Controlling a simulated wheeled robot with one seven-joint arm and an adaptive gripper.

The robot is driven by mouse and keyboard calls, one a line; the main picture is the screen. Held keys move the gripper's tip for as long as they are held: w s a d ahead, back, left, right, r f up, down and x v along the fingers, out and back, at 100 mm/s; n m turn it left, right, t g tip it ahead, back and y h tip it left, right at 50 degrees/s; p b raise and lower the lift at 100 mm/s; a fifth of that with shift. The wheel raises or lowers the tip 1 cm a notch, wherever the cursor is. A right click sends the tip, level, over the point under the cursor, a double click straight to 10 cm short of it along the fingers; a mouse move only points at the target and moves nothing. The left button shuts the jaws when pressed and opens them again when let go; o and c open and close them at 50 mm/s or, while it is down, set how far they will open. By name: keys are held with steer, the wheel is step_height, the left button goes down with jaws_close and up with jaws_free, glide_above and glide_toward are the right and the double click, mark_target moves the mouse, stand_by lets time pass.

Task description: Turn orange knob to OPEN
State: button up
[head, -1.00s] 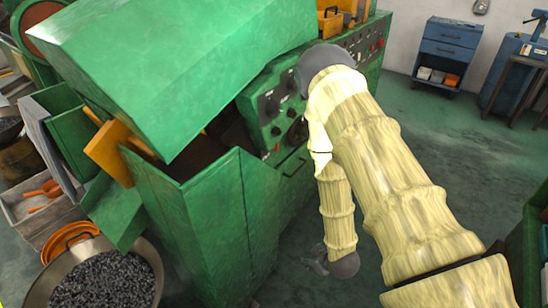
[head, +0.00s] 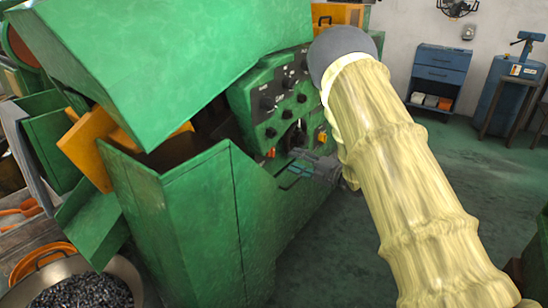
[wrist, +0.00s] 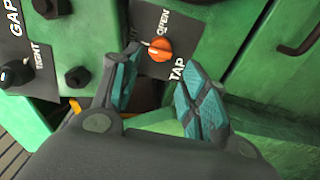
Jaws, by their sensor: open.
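The orange knob (wrist: 160,49) sits on a dark plate marked OPEN and TAP (wrist: 154,28) in the wrist view. OPEN is printed above the knob and TAP below it. My gripper (wrist: 161,63) is open, with teal-padded fingers on either side of and just below the knob in the picture. I cannot tell whether either finger touches it. In the head view my gripper (head: 288,174) is at the lower part of the green machine's control panel (head: 268,100). A small orange spot (head: 271,153) beside it appears to be the knob. The exact knob angle is unclear.
Dark knobs (wrist: 78,77) and a GAP label lie left of the plate in the wrist view. A green door with a dark handle (wrist: 300,30) is at right. The green bin (head: 200,215) stands close to my gripper. Open floor (head: 420,170) lies right.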

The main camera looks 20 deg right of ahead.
steer(key=x, duration=1)
steer(key=shift+p, duration=0.3)
steer(key=shift+s, duration=0.1)
steer(key=c, duration=0.7)
steer(key=shift+c, duration=0.2)
